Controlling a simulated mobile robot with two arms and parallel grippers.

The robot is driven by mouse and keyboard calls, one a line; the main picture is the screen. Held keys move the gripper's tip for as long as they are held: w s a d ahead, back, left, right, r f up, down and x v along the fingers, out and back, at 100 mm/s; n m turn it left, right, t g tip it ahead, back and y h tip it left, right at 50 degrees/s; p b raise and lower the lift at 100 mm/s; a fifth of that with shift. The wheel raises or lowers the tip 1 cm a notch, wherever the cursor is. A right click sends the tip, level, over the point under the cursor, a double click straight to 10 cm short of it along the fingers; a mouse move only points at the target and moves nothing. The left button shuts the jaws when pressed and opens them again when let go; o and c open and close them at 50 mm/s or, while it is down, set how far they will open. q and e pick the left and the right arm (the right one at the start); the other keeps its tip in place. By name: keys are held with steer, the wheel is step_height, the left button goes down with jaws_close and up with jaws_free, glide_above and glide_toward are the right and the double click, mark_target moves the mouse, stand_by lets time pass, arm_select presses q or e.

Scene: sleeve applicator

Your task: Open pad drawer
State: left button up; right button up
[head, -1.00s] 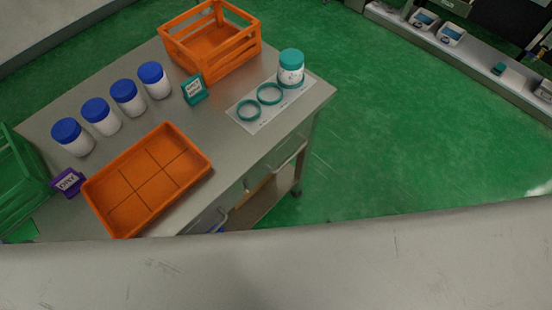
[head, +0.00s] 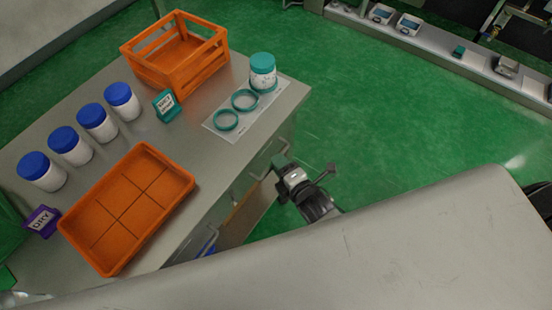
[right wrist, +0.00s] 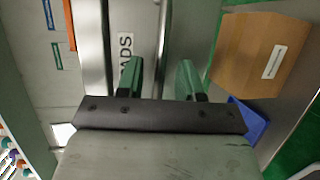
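The pad drawer (right wrist: 139,25) is in the bench's side; its front carries a label (right wrist: 125,46) of which the letters "ADS" show. Its silver bar handle (right wrist: 163,35) runs up the right wrist view, and the handle also shows in the head view (head: 264,160). The drawer looks shut. My right gripper (right wrist: 158,66) is open, with its green fingertips on either side of the handle bar, apart from it as far as I can see. In the head view my right gripper (head: 283,163) is at the bench's side by that handle. My left gripper is not seen.
On the bench (head: 215,160) are an orange divided tray (head: 165,158), an orange crate (head: 180,85), blue-capped jars (head: 97,122) and a teal-lidded jar (head: 263,68). A wooden box (right wrist: 260,55) and blue bin (right wrist: 247,122) lie beside the gripper. Green floor is clear at right.

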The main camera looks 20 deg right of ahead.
steer(key=shift+x, duration=1.1)
jaws_close()
